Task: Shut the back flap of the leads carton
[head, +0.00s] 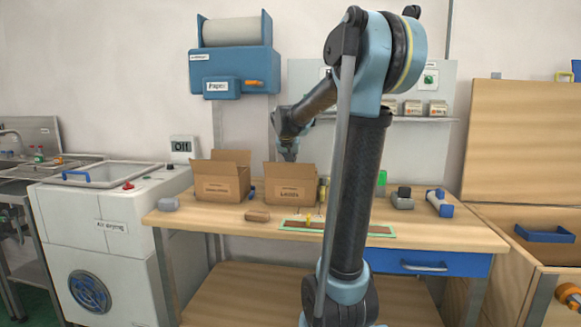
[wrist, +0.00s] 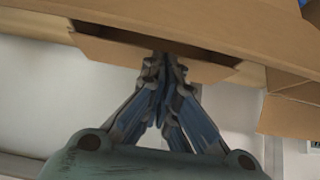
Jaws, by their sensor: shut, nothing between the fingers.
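The leads carton (head: 291,191) is a brown box with a "Leads" label, standing on the workbench. Its back flap (head: 284,170) stands up behind the opening. My gripper (head: 289,157) is shut and empty, pointing down at the top edge of this flap, and its tips are partly hidden by it. In the wrist view my gripper (wrist: 162,62) overlaps a cardboard flap (wrist: 110,53) beside a dark gap. I cannot tell whether the tips touch it.
A second open carton (head: 221,187) stands just left. A green-edged board (head: 336,229), a brown block (head: 257,216) and a grey item (head: 169,204) lie on the workbench (head: 200,222). A blue paper dispenser (head: 234,70) hangs on the wall behind.

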